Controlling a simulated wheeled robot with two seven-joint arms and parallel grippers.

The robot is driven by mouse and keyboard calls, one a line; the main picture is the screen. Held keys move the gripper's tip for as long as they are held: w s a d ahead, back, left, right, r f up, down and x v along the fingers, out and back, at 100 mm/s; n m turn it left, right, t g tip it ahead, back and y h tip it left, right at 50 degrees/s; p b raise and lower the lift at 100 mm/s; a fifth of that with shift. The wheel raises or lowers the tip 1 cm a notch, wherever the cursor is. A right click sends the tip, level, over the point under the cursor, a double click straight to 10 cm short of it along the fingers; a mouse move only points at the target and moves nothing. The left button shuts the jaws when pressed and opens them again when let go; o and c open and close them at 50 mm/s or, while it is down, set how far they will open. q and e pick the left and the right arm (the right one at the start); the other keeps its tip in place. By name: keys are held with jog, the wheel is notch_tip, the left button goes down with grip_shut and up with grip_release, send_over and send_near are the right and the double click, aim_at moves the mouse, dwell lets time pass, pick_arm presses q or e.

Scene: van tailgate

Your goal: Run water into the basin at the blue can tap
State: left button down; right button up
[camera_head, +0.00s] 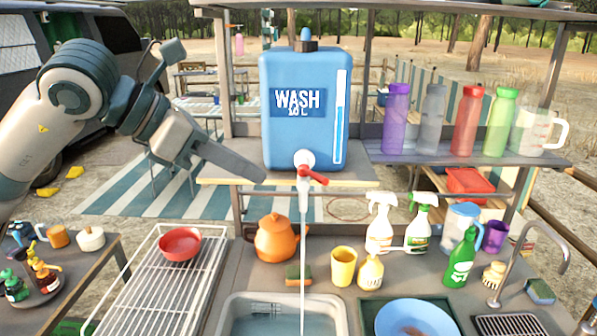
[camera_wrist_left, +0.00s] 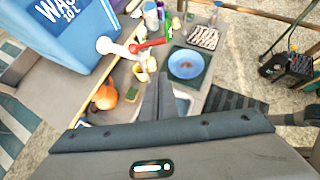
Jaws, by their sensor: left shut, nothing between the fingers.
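The blue water can (camera_head: 300,115), marked WASH 10 L, stands on a wooden shelf. Its white tap (camera_head: 304,160) has a red lever (camera_head: 313,175) turned out to the right; the lever also shows in the left wrist view (camera_wrist_left: 150,45). A thin stream of water (camera_head: 303,255) falls from the spout into the basin (camera_head: 284,301), which holds water. The basin is cut off by the lower edge of the picture. My left gripper (camera_head: 262,175) is shut and empty, left of the tap and apart from the lever. My right gripper does not show.
A drying rack (camera_head: 165,285) with a red bowl (camera_head: 180,244) is left of the basin. An orange kettle (camera_head: 277,238), yellow cup (camera_head: 343,266) and spray bottles stand behind it. A blue plate (camera_head: 415,318) lies to the right. Several bottles line the right shelf.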

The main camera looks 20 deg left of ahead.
aim_at(313, 176)
pick_arm(q)
jog(key=w+d+f+p, duration=0.3)
jog(key=w+d+p, duration=0.1)
jog(key=w+d, duration=0.2)
jog(key=shift+w+d+f+p, duration=0.2)
jog(key=shift+w+p, duration=0.1)
jog(key=shift+p, duration=0.1)
jog(key=shift+a, duration=0.15)
